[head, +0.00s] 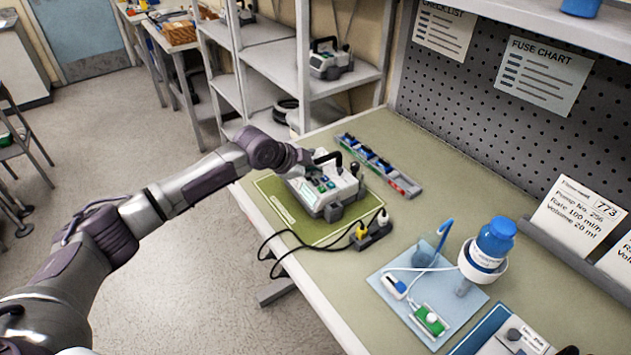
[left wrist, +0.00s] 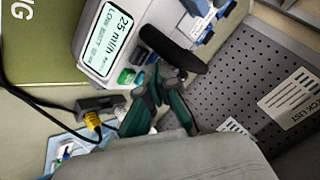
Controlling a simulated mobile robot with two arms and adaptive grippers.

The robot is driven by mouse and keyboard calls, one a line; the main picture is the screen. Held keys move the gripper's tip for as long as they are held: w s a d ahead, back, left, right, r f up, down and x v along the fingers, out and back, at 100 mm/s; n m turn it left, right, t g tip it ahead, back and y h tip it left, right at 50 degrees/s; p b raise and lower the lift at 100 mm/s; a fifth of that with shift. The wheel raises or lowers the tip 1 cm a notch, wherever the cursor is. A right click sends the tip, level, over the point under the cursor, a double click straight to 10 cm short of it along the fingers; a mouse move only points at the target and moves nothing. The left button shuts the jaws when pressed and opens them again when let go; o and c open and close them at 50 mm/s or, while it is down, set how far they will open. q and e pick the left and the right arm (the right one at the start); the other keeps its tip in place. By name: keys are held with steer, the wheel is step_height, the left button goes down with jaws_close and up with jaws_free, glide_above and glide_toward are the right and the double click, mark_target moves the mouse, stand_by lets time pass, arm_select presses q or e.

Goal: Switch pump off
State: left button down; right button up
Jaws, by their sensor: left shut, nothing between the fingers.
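The white and grey pump (head: 318,199) stands on a green mat (head: 270,191) near the table's left edge. In the left wrist view, the pump (left wrist: 91,62) has a lit display (left wrist: 110,33) reading 25 ml/h, with smaller text I cannot read surely. A green button (left wrist: 127,76) lies beside the display, and a black handle (left wrist: 172,48) rises over the casing. My left gripper (head: 303,157) is shut and empty at the pump's top. In the left wrist view its fingers (left wrist: 157,88) are close to the green button; I cannot tell if they touch. My right gripper is out of view.
A black socket block (head: 371,232) with a yellow plug and cables sits before the pump. A grey rail of blue parts (head: 380,165) lies behind it. A blue tray (head: 400,303) holds a bottle (head: 490,243) and tubing. Bare table lies between.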

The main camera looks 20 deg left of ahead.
mark_target(314, 183)
arm_select(q)
steer(key=shift+f, duration=0.1)
stand_by(0.3)
steer(key=shift+f, duration=0.35)
steer(key=shift+f+b, duration=0.3)
steer(key=shift+f, duration=0.15)
stand_by(0.8)
steer(key=shift+r, duration=0.1)
steer(key=shift+r+p, duration=0.8)
steer(key=shift+p, duration=0.05)
step_height(314, 183, up, 5)
steer(key=p, duration=0.4)
